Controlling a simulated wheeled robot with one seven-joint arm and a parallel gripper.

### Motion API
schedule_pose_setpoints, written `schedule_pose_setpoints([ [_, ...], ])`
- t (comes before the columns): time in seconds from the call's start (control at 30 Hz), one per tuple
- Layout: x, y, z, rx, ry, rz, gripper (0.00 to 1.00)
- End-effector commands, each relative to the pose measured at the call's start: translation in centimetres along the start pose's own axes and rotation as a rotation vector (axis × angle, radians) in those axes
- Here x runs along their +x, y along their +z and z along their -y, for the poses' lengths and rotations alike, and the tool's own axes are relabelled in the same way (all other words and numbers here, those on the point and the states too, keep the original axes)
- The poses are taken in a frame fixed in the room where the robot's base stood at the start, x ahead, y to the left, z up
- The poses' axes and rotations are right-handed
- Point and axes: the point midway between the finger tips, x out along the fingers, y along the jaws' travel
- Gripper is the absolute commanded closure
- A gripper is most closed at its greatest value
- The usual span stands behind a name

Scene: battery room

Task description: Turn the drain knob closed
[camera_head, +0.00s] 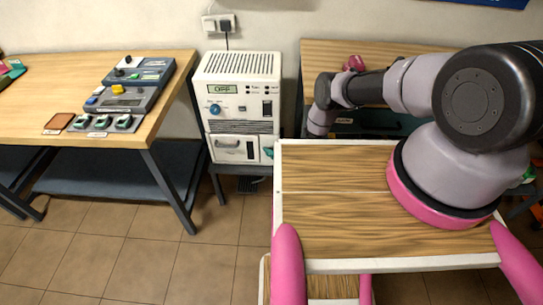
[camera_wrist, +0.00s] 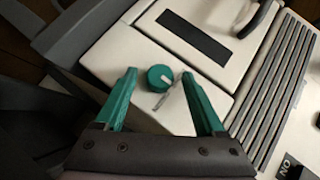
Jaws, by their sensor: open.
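The drain knob (camera_wrist: 160,78) is a small round teal knob with a white pointer line, on a pale panel in the wrist view. A grey mark lies beside it on the panel. My gripper (camera_wrist: 160,73) is open, with one green finger on each side of the knob and a gap to both. Whether the fingertips reach down to the knob's depth, I cannot tell. In the head view the white unit (camera_head: 240,66) carries a display reading OFF. A small green patch shows at its lower right edge; I cannot tell whether it is knob or finger.
The unit also has a blue dial (camera_head: 215,108) and a drawer handle (camera_head: 228,143). A slotted grille (camera_wrist: 275,85) lies right of the knob in the wrist view. A wooden table with devices (camera_head: 120,99) stands left of the unit. Tiled floor (camera_head: 130,265) is clear in front.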

Motion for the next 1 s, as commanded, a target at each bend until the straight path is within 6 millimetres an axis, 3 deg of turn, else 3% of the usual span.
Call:
schedule_pose_setpoints([
  [0.23,0.08,0.03,-0.03,0.001,0.001,0.000,0.29],
  [0.27,0.08,0.03,-0.03,0.001,0.001,0.000,0.32],
  [0.43,0.07,0.02,-0.03,0.000,0.001,0.000,0.97],
  [0.47,0.07,0.02,-0.03,0.000,0.001,0.000,1.00],
  [1.0,0.10,-0.04,0.28,-0.111,0.115,-0.001,1.00],
])
